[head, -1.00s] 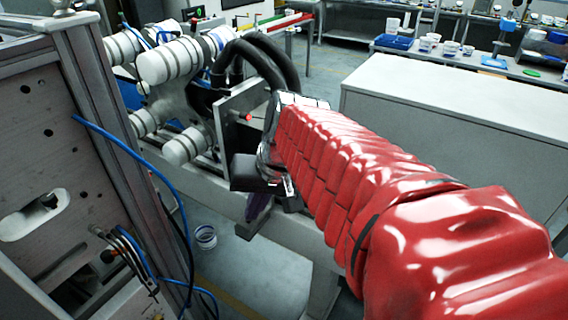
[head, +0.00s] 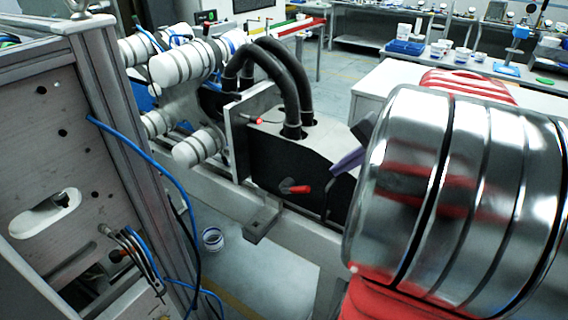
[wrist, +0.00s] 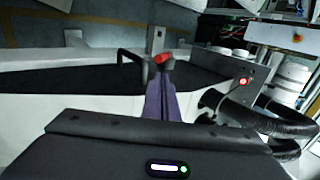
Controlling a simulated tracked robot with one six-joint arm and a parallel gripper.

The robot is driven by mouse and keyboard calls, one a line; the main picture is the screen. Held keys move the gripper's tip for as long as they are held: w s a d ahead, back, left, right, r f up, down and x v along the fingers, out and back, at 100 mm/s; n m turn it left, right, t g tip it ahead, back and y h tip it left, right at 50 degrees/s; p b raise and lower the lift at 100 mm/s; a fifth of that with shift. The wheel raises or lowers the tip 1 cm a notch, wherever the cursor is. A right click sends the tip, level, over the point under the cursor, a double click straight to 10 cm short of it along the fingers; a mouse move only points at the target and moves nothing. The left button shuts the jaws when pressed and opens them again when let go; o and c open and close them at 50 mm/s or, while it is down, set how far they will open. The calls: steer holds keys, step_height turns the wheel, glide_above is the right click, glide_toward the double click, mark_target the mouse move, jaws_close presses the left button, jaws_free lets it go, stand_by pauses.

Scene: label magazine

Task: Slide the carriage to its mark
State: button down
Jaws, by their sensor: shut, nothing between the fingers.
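The carriage seems to be the black-sided box (head: 290,165) with a light grey top, two thick black hoses and a red-tipped lever (head: 296,188) on its side. The lever's red tip also shows in the wrist view (wrist: 161,58). My gripper (head: 338,167) has purple fingers, shut and empty, beside the box's right part in the head view. In the wrist view my gripper (wrist: 167,76) points at the lever, just short of its red tip; I cannot tell whether they touch. My arm hides the box's right end. I cannot make out a mark.
A grey plate (head: 238,135) with a red light stands at the box's left end, in front of white rollers (head: 185,68). A metal bracket (head: 264,222) juts from the beam below. A thin black handle (wrist: 124,66) is near the lever. A blue-cabled metal frame (head: 60,150) stands left.

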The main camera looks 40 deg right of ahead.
stand_by(0.3)
steer(key=shift+x, duration=5.05)
steer(key=shift+w+a+f, duration=0.1)
steer(key=shift+w+a, duration=0.15)
steer(key=shift+w, duration=0.3)
glide_toward(309, 186)
steer(key=r, duration=0.2)
steer(key=shift+s+d+r, duration=0.1)
steer(key=shift+s+r, duration=0.3)
